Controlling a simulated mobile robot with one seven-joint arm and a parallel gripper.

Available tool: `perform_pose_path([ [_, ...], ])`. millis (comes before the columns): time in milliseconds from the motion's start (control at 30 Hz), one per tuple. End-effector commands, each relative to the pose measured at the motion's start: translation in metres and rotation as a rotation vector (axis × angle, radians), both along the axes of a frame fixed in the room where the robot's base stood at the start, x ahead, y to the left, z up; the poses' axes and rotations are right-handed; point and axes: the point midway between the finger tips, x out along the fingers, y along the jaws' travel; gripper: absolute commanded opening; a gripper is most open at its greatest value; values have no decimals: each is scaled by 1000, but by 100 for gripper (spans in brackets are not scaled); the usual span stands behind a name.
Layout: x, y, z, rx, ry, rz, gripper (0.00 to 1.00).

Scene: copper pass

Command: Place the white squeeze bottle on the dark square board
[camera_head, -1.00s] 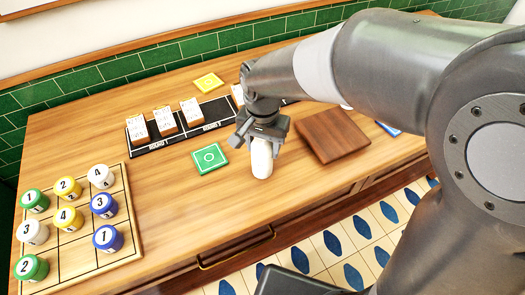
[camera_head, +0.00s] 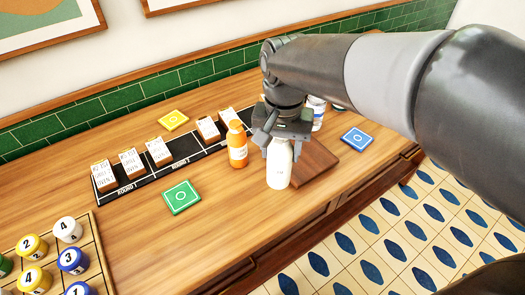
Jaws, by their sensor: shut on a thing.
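The white squeeze bottle (camera_head: 279,165) is upright between the fingers of my gripper (camera_head: 281,142), which is shut on its upper part. The dark square board (camera_head: 313,160) lies on the wooden counter just right of and behind the bottle. The bottle overlaps the board's left edge in this view. I cannot tell whether the bottle's base touches the counter or hangs above it. My gripper and the bottle hide part of the board.
An orange bottle (camera_head: 237,146) stands just left of my gripper. A white container (camera_head: 316,112) stands behind the board. Green (camera_head: 182,197), yellow (camera_head: 173,120) and blue (camera_head: 357,139) square tiles lie around. A grid board (camera_head: 98,262) with numbered jars is at lower left.

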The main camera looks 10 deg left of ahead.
Motion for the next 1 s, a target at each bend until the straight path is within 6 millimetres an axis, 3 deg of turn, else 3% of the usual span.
perform_pose_path([
  [167, 21, -22, 9, 2, 0, -75, 20],
  [267, 44, -42, 15, 2, 1, -173, 20],
  [500, 102, -109, 29, 3, 1, -442, 20],
  [700, 127, -151, 35, 1, 1, -585, 20],
  [867, 134, -157, 34, 0, 1, -623, 20],
  [1000, 141, -133, 18, -1, 2, -622, 20],
])
